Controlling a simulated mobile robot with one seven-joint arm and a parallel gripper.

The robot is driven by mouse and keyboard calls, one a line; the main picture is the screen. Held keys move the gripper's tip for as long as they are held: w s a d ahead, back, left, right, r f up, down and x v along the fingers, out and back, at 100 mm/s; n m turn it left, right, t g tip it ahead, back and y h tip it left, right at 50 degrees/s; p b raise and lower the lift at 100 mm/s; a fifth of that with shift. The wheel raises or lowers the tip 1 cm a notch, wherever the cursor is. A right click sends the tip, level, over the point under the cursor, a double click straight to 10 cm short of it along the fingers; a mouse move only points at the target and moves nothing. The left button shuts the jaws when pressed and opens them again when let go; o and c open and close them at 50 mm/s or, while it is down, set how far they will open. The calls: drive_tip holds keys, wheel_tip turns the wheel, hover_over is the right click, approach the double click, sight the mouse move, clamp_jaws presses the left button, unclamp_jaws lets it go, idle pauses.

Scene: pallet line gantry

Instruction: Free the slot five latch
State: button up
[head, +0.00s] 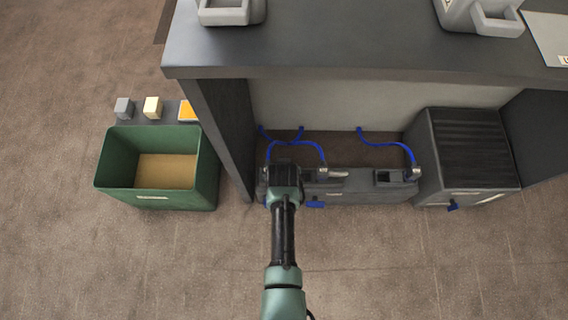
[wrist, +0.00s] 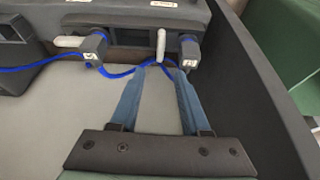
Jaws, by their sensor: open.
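A low dark unit (head: 350,187) stands on the floor under the bench, with connectors and blue hoses along its top. In the wrist view a pale lever (wrist: 161,42) stands out from this unit (wrist: 135,14), just beyond my fingertips. A labelled connector (wrist: 95,48) with a pale handle is to its left, and another connector (wrist: 188,50) is to its right. The labels are too small to read, so I cannot tell which part is slot five. My gripper (wrist: 161,71) is open and empty, its fingers apart over a blue hose. In the head view my arm hides the unit's left end.
A dark bench top (head: 370,45) overhangs the unit, with a dark side panel (head: 220,130) close by my gripper. A green crate (head: 205,185) stands left of it. A ribbed dark box (head: 470,150) stands at the right. The front floor is clear.

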drive_tip(key=shift+p+v, duration=0.6)
drive_tip(key=shift+v, duration=0.9)
